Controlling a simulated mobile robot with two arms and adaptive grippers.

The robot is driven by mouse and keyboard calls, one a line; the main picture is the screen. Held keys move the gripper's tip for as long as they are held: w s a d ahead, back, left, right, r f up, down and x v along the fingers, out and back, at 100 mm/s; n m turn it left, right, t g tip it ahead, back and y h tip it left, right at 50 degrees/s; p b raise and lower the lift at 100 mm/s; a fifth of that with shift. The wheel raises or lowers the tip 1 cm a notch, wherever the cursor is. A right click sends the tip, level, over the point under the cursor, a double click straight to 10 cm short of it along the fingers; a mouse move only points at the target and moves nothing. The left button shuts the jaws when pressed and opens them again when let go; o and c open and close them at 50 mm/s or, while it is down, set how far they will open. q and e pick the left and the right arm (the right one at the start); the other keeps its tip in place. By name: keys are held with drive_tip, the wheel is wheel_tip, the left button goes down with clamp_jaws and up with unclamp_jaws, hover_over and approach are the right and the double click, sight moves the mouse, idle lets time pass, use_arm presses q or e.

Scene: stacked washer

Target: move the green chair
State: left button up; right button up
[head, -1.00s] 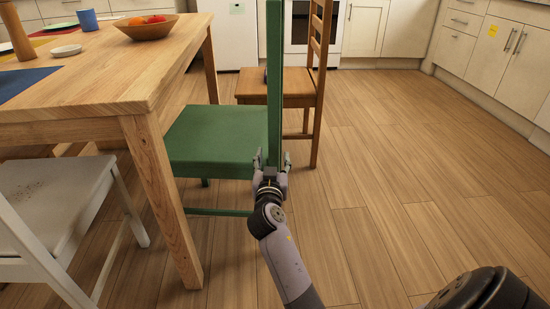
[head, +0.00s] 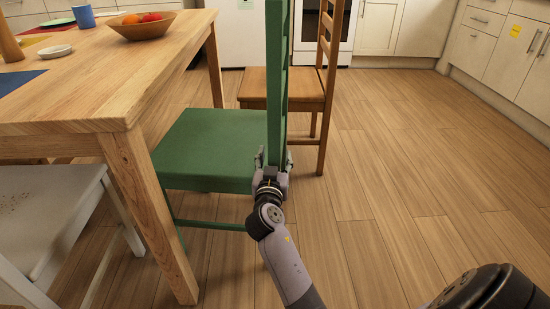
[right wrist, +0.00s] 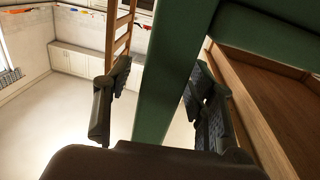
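The green chair (head: 212,145) stands beside the wooden table, with its seat toward the table and its tall back on the right. My right gripper (head: 274,162) is at the near upright of the chair's back, just above seat height. In the right wrist view, the green upright (right wrist: 168,85) runs between the two fingers of that gripper (right wrist: 160,100). A gap shows between the left finger and the upright, so the fingers are open around it. Contact on the right finger is unclear. My left gripper is not in view.
The wooden table (head: 75,110) is close on the left, its leg in front of the chair. A white chair (head: 45,215) is at lower left. A brown wooden chair (head: 300,85) stands just behind the green one. Floor (head: 400,180) to the right is clear up to the cabinets (head: 500,45).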

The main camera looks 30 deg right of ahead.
clamp_jaws()
idle(0.4)
idle(0.4)
